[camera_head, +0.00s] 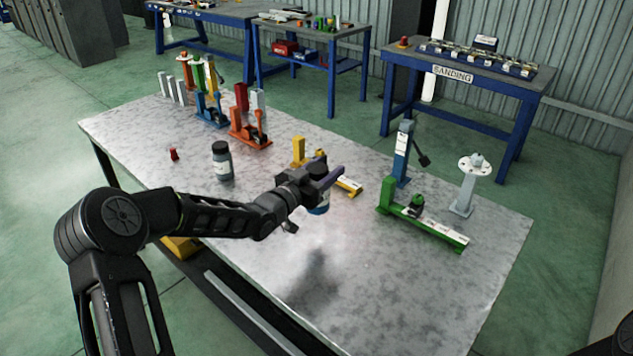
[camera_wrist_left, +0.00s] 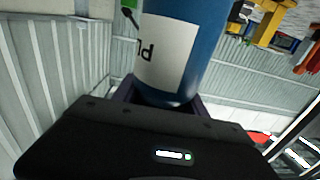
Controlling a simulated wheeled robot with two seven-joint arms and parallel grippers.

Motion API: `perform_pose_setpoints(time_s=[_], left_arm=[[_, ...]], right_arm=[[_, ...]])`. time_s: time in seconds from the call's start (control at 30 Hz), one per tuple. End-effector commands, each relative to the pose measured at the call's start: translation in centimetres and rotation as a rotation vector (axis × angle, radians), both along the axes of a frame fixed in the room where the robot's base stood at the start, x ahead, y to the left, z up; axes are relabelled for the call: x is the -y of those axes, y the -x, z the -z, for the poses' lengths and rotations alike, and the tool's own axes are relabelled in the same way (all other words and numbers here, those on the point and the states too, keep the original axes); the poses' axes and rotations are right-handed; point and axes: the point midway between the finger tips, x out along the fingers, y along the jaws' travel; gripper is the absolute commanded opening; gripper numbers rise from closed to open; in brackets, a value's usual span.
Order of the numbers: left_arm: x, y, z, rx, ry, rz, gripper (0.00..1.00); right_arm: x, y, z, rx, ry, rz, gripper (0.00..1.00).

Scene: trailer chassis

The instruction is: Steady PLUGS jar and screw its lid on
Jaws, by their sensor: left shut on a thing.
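My left gripper (camera_head: 322,182) is shut on this jar, above the table's middle. In the head view a bit of the blue jar (camera_head: 319,207) shows below the fingers. A dark round part shows above them, and I cannot tell whether it is a lid. One end of the jar is outside the wrist view. My right gripper is not in view.
A dark jar with a pale label (camera_head: 222,162) and a small red piece (camera_head: 173,154) stand on the grey worktable (camera_head: 400,290). Colored stands and a green fixture (camera_head: 425,225) line its back and right. The front of the table is clear.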

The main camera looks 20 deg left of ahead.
Motion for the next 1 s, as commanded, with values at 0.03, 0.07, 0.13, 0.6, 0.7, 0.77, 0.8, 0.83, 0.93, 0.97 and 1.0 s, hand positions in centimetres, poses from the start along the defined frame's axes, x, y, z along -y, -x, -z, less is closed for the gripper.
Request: perform_pose_setpoints(time_s=[0.03,0.07,0.13,0.6,0.7,0.77,0.8,0.83,0.93,0.97,1.0], left_arm=[[0.15,-0.10,-0.36,0.002,0.000,0.001,0.00],[0.18,-0.13,-0.42,0.002,0.001,0.001,0.00],[0.21,-0.15,-0.46,0.002,0.001,0.001,0.00],[0.17,-0.14,-0.42,0.002,0.001,0.000,0.00],[0.17,-0.14,-0.42,0.002,0.000,0.000,0.43],[0.16,-0.14,-0.42,0.002,0.000,0.000,0.38],[0.16,-0.14,-0.42,0.002,0.000,0.000,0.35],[0.17,-0.14,-0.42,0.002,0.000,0.000,0.33],[0.16,-0.14,-0.43,0.002,0.000,0.000,0.25],[0.16,-0.14,-0.43,0.002,0.000,0.000,0.22],[0.17,-0.14,-0.43,0.002,0.000,0.000,0.19]], right_arm=[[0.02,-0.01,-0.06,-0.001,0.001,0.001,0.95],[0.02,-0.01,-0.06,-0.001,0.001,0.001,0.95],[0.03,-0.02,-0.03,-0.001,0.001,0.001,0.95],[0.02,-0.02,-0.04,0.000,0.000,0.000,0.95],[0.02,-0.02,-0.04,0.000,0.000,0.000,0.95],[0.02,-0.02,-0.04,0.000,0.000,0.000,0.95],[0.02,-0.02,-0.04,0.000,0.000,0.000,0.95],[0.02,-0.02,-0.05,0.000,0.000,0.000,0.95],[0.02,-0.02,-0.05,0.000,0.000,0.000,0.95],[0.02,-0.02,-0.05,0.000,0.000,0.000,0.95],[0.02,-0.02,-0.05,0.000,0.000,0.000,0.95]])
